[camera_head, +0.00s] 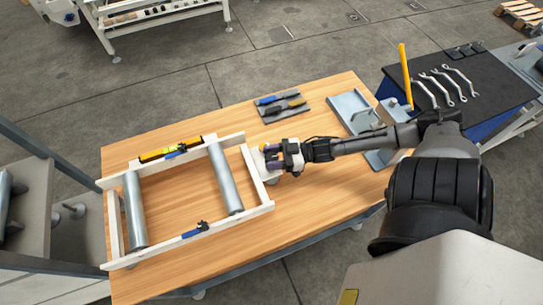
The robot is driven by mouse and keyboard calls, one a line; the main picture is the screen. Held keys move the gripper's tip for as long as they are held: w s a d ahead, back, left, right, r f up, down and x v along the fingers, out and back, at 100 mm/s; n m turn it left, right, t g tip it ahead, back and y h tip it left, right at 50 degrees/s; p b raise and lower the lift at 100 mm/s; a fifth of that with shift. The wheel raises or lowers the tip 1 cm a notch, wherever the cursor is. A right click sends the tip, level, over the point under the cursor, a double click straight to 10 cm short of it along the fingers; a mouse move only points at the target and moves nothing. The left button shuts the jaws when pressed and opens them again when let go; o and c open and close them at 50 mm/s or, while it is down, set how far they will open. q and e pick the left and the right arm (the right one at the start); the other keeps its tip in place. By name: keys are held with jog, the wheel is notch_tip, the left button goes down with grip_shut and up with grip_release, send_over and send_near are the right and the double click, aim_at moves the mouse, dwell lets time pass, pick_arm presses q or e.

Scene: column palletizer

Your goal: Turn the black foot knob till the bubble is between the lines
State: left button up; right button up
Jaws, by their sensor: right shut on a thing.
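A white conveyor frame (258,183) with two grey rollers lies on the wooden table. A yellow spirit level (172,149) sits along its far rail; its bubble is too small to read. My right gripper (268,158) is at the frame's right end, with its arm reaching in from the right. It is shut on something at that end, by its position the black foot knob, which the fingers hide. My left gripper is not in view.
Blue clamps (195,231) sit on the near and far rails. A grey metal bracket (352,106) stands to the right. Wrenches (442,88) lie on a black bench top. The table's front right is clear.

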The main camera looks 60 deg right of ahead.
jog(key=shift+n+g+y+b, duration=0.3)
jog(key=shift+n+g+y, duration=0.9)
jog(key=shift+y, duration=0.3)
jog(key=o, duration=0.9)
jog(key=shift+s+d, duration=0.2)
jog(key=p+v, duration=0.1)
jog(key=v, duration=1.2)
jog(key=shift+s+d+p, duration=0.1)
jog(key=shift+s+p, duration=0.05)
jog(key=shift+p, duration=0.2)
